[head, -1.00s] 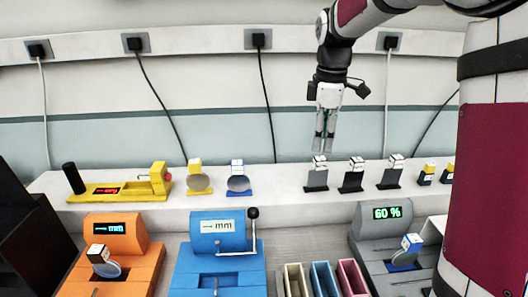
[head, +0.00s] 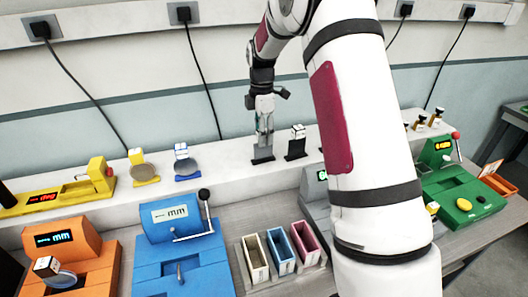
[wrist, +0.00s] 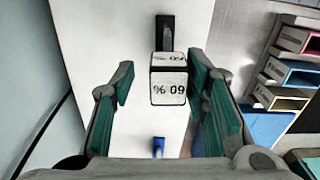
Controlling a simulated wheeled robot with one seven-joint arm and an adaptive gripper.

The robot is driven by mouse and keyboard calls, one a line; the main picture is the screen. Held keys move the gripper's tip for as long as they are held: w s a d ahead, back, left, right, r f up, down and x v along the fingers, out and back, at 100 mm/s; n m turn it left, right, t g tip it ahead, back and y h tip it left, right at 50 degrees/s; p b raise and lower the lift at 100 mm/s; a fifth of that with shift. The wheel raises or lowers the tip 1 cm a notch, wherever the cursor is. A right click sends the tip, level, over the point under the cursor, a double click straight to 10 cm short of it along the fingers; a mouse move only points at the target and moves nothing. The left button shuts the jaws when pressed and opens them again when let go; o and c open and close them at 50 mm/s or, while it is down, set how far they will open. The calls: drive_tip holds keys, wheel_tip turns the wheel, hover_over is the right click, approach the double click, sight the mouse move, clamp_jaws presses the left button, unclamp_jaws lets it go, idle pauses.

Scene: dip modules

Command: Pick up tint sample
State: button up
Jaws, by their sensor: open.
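The tint sample (wrist: 169,78) has a white cube handle marked 60 %, seen between my finger pads in the wrist view. In the head view it is the leftmost dark plate (head: 262,155) standing on the white shelf. My gripper (head: 263,137) hangs pointing down right over it, its fingers around the handle's height and hiding most of the handle.
Another dark sample (head: 296,149) stands close to the right on the shelf (head: 225,165). A blue-based (head: 187,168) and a yellow-based round sample (head: 144,173) stand to the left. The blue gauge (head: 180,245) and several coloured bins (head: 279,250) lie in front.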

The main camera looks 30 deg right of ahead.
sight(263, 148)
drive_tip(key=f+p, duration=0.1)
drive_tip(key=f, duration=0.1)
drive_tip(key=s+f, duration=0.1)
drive_tip(key=f, duration=0.1)
drive_tip(key=shift+f+p, duration=0.35)
drive_tip(key=shift+w+f, duration=0.15)
drive_tip(key=shift+f, duration=0.2)
drive_tip(key=shift+c, duration=0.2)
clamp_jaws()
